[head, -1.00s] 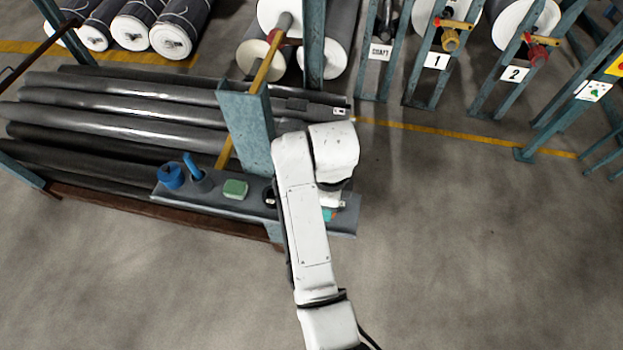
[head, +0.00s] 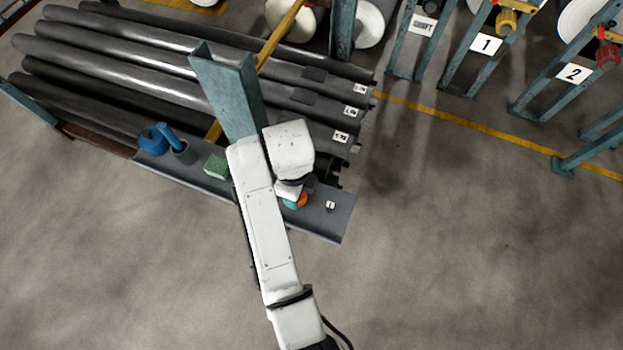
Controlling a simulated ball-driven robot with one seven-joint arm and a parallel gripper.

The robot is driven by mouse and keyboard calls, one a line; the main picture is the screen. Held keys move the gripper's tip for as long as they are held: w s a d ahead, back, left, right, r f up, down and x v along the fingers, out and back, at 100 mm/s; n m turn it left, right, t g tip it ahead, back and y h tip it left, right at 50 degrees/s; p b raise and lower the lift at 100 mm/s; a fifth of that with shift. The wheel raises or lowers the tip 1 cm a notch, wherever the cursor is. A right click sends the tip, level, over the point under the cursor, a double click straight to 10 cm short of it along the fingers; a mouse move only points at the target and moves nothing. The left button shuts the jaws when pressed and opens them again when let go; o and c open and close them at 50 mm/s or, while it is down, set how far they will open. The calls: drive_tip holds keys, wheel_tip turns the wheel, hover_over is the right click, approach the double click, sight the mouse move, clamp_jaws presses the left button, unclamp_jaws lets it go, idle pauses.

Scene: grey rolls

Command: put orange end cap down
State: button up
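A small part of the orange end cap (head: 302,201) shows in the head view, just below my white wrist, over the grey shelf (head: 335,228). My gripper (head: 300,193) is at the cap, mostly hidden by my own arm. I cannot see its fingers, whether they hold the cap, or whether the cap touches the shelf. A teal piece (head: 290,205) shows right beside the orange cap, partly covered by my arm.
The shelf also holds a small white tag (head: 330,205), a green block (head: 216,166), a blue roll (head: 153,141) and a blue-handled tool (head: 172,140).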

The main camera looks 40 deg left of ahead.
drive_tip(key=shift+s+a+f, duration=0.1)
drive_tip(key=shift+a+f, duration=0.2)
drive_tip(key=shift+f, duration=0.15)
drive_tip(key=shift+d, duration=0.1)
drive_tip(key=o, duration=0.8)
drive_tip(key=shift+o, duration=0.2)
drive_tip(key=shift+r, duration=0.15)
wheel_tip(320, 180, up, 12)
drive_tip(key=p, duration=0.2)
